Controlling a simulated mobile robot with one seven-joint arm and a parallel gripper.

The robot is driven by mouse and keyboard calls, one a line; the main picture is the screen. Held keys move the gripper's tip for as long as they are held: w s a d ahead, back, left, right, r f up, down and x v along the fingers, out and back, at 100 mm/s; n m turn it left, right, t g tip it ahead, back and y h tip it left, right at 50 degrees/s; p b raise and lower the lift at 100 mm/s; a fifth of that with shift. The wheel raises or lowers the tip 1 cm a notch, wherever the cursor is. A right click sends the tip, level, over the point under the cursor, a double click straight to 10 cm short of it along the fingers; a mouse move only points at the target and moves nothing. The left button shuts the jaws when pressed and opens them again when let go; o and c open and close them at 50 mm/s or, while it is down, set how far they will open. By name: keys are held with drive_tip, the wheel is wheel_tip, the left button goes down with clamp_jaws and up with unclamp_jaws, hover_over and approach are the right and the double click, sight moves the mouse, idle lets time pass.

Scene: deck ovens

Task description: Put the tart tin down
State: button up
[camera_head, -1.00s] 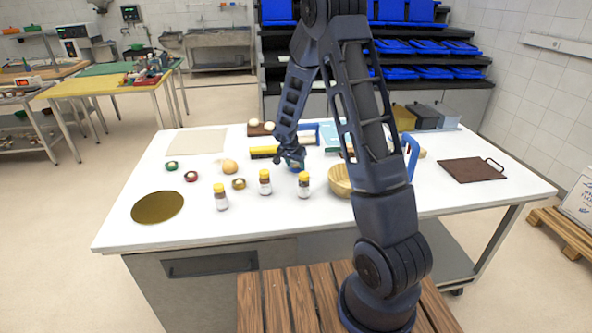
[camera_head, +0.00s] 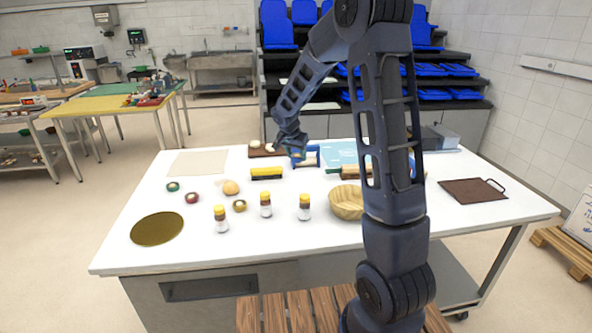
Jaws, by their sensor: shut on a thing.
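My gripper (camera_head: 293,146) is over the back middle of the white table, in front of a blue-framed item. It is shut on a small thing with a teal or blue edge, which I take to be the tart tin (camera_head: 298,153). The fingers hide most of it, and I cannot tell whether it touches anything below. Small round tin-like pieces lie on the left of the table: a green one (camera_head: 172,187), a red one (camera_head: 192,197) and an olive-gold one (camera_head: 239,205).
Several yellow-capped jars (camera_head: 265,205) and a wooden bowl (camera_head: 347,203) stand near the front. A beige mat (camera_head: 197,163) at back left is bare. A brown tray (camera_head: 474,190) lies right.

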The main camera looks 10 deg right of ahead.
wheel_tip(320, 180, up, 5)
drive_tip(key=a+n+y, duration=0.1)
drive_tip(key=a+n, duration=0.2)
drive_tip(key=a, duration=1.2)
drive_tip(key=n+y, duration=0.4)
drive_tip(key=n, duration=0.5)
hover_over(157, 226)
drive_tip(key=shift+s+d+r, duration=0.3)
drive_tip(key=shift+s+r, duration=0.05)
drive_tip(key=shift+s, duration=0.1)
wheel_tip(157, 226, down, 20)
drive_tip(key=shift+a+r, duration=0.1)
drive_tip(key=shift+f, duration=0.2)
